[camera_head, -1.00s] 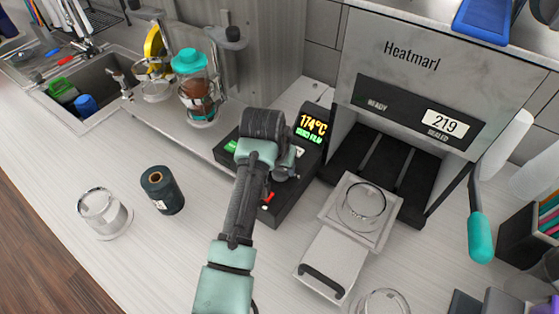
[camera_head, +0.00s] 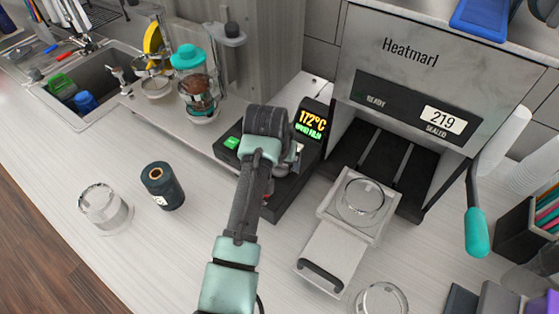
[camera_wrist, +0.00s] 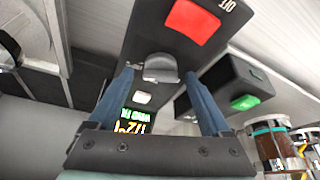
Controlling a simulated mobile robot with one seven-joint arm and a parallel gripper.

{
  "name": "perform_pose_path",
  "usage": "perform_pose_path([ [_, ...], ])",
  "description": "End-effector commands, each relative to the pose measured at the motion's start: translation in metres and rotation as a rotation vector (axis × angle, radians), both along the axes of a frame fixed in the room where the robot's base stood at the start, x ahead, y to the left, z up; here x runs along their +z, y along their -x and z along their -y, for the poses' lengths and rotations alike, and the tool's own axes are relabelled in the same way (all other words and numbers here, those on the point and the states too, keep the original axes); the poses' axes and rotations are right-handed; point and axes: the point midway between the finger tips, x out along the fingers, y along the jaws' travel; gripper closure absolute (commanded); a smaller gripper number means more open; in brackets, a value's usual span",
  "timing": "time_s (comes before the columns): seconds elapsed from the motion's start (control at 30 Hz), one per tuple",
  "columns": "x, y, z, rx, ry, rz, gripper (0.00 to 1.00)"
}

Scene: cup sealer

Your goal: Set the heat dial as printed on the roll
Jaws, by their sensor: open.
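The control box carries a lit display (camera_head: 312,122) reading 172°C, with a smaller green line under it. The grey heat dial (camera_wrist: 162,68) shows in the wrist view, between the two blue fingers of my gripper (camera_wrist: 159,73). My gripper is open, a fingertip on each side of the dial with small gaps seeming to remain. In the head view my gripper and wrist (camera_head: 268,135) cover the dial and much of the box. The dark film roll (camera_head: 162,187) stands upright on the counter at left; the print on its pale label is too small to read.
The Heatmarl sealer (camera_head: 405,75) stands right of the box, its counter showing 219. Its tray (camera_head: 335,245) is pulled out with a clear ring-like item. A clear cup (camera_head: 103,207) stands left.

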Motion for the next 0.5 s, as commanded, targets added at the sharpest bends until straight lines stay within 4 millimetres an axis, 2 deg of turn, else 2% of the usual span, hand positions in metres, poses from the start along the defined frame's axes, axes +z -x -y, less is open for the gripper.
perform_pose_path([
  [0.27,0.010,0.003,-0.001,0.000,0.001,0.002,0.18],
  [0.37,0.023,0.009,-0.002,0.000,0.001,0.004,0.18],
  [0.5,0.050,0.020,-0.005,0.000,0.001,0.006,0.18],
])
